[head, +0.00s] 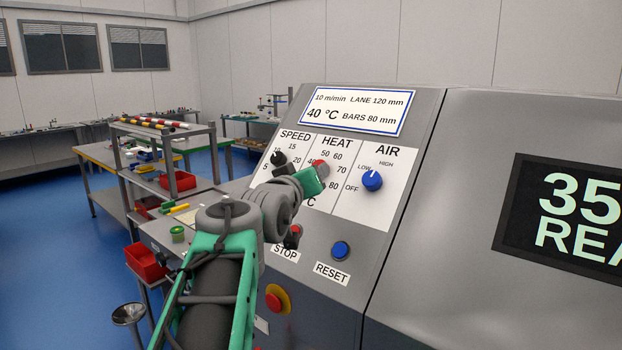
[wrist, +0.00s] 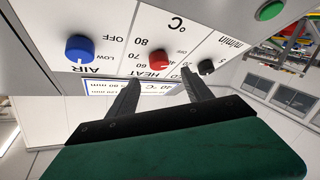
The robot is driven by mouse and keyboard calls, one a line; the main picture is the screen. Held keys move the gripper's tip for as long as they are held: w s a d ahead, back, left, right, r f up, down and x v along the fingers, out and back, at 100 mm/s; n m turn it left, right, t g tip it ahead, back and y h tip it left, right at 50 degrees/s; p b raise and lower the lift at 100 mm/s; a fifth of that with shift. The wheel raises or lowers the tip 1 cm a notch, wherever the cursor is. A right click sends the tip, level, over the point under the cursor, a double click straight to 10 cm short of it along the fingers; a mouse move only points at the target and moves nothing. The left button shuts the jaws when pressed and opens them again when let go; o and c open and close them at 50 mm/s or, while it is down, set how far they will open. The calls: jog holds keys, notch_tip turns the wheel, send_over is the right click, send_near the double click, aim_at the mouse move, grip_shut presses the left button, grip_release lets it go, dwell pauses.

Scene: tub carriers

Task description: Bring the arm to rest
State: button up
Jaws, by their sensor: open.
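My gripper (wrist: 160,76) is open and empty in the wrist view, its two dark fingers apart in front of the control panel. No knob is between the fingers. In the head view, the green hand of my gripper (head: 309,183) is close to the panel, over the HEAT dial area, and its fingers cannot be made out. My arm is bent and stretched out from the bottom of the picture. The red HEAT knob (head: 320,167) is partly hidden by the hand. It also shows in the wrist view (wrist: 160,61), beyond the fingertips.
The panel (head: 352,205) also carries a black SPEED knob (head: 278,158), a blue AIR knob (head: 372,181), a blue RESET button (head: 340,250) and a red emergency button (head: 275,301). A dark display (head: 560,225) is at right. Benches with red bins (head: 147,262) stand at left; blue floor is open beyond.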

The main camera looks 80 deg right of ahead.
dwell(0.3)
jog(key=w+a+f+n+t+y, duration=0.2)
jog(key=w+a+f, duration=0.15)
jog(key=w, duration=0.35)
jog(key=w+a+f+n+t+y, duration=0.1)
jog(key=w+a+f+t+y, duration=0.15)
jog(key=w+f, duration=0.4)
jog(key=w+a+f+n+t+y, duration=0.1)
jog(key=w+a+f+n+y, duration=0.1)
jog(key=w+a+f, duration=0.5)
jog(key=w+a+f+n+t+y, duration=0.25)
jog(key=w+a, duration=0.35)
jog(key=a, duration=0.4)
jog(key=a+f+n+g+y, duration=0.1)
jog(key=a+f+y, duration=0.3)
jog(key=a, duration=0.5)
jog(key=a+f+n+g+y, duration=0.1)
jog(key=a+f+n+y, duration=0.1)
jog(key=a+f, duration=0.65)
jog(key=s+a+f+n+g+y, duration=0.1)
jog(key=s+a+f, duration=0.1)
jog(key=a, duration=0.4)
jog(key=s+a+f+n+g+y, duration=0.1)
jog(key=s+a+f, duration=0.1)
jog(key=a, duration=0.5)
jog(key=shift+s+g, duration=0.4)
jog(key=shift+s, duration=0.35)
jog(key=shift+n, duration=0.25)
